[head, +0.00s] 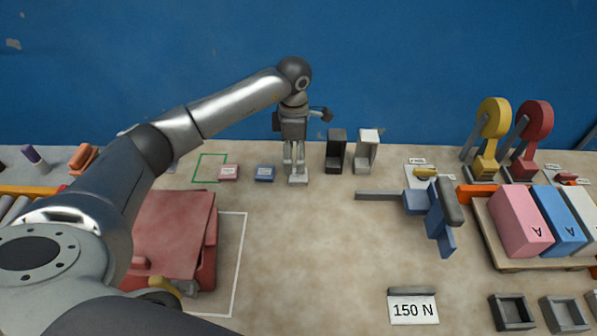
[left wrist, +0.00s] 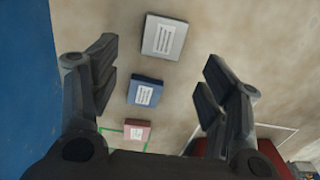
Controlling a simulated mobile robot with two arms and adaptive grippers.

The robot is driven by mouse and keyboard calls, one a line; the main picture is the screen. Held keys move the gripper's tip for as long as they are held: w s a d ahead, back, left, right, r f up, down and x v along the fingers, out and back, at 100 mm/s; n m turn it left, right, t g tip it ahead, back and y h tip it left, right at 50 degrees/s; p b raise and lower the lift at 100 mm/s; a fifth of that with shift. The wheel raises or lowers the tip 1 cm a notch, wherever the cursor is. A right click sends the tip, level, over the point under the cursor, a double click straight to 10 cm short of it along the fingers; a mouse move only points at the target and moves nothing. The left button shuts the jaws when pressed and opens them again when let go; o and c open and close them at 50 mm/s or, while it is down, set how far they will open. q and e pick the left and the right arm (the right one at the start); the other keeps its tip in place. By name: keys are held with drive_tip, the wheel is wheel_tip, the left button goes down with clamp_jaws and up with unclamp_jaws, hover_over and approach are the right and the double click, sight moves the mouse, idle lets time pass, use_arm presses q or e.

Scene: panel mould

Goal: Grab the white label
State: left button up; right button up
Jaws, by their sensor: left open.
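The white label (left wrist: 165,37) is a flat pale block with a printed face. In the left wrist view it lies at the top, beyond the fingers and between their lines. In the head view only part of it (head: 298,180) shows under my left gripper (head: 293,172). That gripper points down, open and empty; its fingers also show on both sides in the left wrist view (left wrist: 160,82). Blue label (left wrist: 145,91) and pink label (left wrist: 137,132) lie in a row with it; in the head view they are left of the gripper. My right gripper is out of view.
A black holder (head: 335,155) and a white holder (head: 366,155) stand right of the gripper. A green outline (head: 208,155) is marked at the left. A red box (head: 180,240) sits below my left arm. The blue wall (head: 420,60) rises behind; the table's centre is clear.

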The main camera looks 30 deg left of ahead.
sight(294, 174)
use_arm(q)
drive_tip(key=shift+f, duration=0.7)
drive_tip(key=f+p, duration=0.1)
drive_tip(key=f, duration=0.3)
drive_tip(key=shift+s+f+p, duration=0.2)
drive_tip(key=shift+p, duration=0.2)
drive_tip(key=shift+f, duration=0.35)
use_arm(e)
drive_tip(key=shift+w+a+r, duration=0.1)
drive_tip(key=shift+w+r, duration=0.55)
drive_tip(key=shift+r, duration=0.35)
use_arm(q)
drive_tip(key=shift+c, duration=0.3)
drive_tip(key=shift+c, duration=1.1)
drive_tip(key=c, duration=0.7)
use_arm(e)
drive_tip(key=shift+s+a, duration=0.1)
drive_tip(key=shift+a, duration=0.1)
